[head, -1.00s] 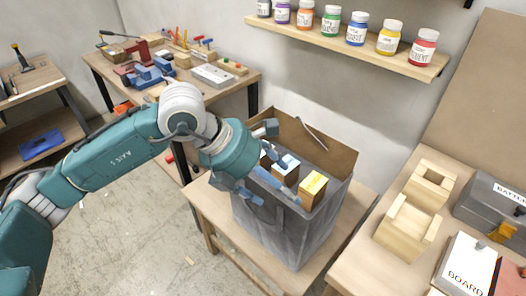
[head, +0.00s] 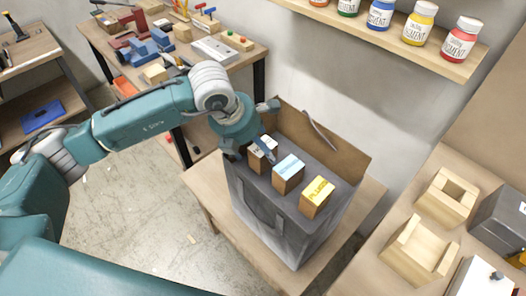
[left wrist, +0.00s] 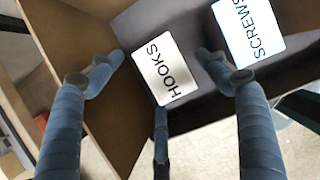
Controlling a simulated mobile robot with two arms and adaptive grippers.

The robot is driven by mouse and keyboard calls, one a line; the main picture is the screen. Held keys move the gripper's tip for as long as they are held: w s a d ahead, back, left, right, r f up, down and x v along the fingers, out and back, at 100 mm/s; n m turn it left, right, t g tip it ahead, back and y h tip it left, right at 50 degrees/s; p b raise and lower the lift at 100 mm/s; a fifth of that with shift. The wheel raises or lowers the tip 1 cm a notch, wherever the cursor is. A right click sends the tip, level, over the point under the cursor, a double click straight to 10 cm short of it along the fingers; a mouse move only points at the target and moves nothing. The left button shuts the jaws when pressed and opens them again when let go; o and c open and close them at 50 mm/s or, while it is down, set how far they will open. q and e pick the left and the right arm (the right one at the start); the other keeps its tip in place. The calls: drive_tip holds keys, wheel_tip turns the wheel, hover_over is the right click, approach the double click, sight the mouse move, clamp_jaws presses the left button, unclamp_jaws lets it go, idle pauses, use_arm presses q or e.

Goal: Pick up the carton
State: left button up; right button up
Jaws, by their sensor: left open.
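Several small cartons stand in a row in a grey bag-like container (head: 262,215). The carton labelled HOOKS (left wrist: 165,80), with a white top, also shows in the head view (head: 263,155), partly behind the fingers. The blue-topped SCREWS carton (head: 288,173) is beside it, and the yellow-topped carton (head: 317,195) is farthest right. My left gripper (head: 262,131) is open above the HOOKS end. In the left wrist view its fingers (left wrist: 160,62) spread on either side of the HOOKS carton, the right one overlapping the SCREWS carton's edge. I cannot tell whether they touch.
The container stands on a wooden table (head: 208,188), with a brown panel (head: 340,150) rising at its back. A shelf (head: 390,32) of pigment jars hangs above. Wooden blocks (head: 448,195) stand on the right bench. A cluttered workbench (head: 130,50) is behind left.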

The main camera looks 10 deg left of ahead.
use_arm(q)
drive_tip(key=shift+p+x, duration=0.3)
drive_tip(key=shift+x, duration=0.8)
drive_tip(key=shift+d+f, duration=0.2)
drive_tip(key=shift+f, duration=0.1)
drive_tip(key=shift+w+f, duration=0.15)
drive_tip(key=shift+c, duration=0.2)
drive_tip(key=c, duration=1.3)
drive_tip(key=shift+c, duration=0.4)
use_arm(e)
drive_tip(key=shift+w+a+r, duration=0.3)
drive_tip(key=shift+w+r, duration=0.3)
drive_tip(key=shift+r, duration=0.1)
use_arm(q)
drive_tip(key=shift+r, duration=0.2)
use_arm(e)
drive_tip(key=shift+w, duration=0.1)
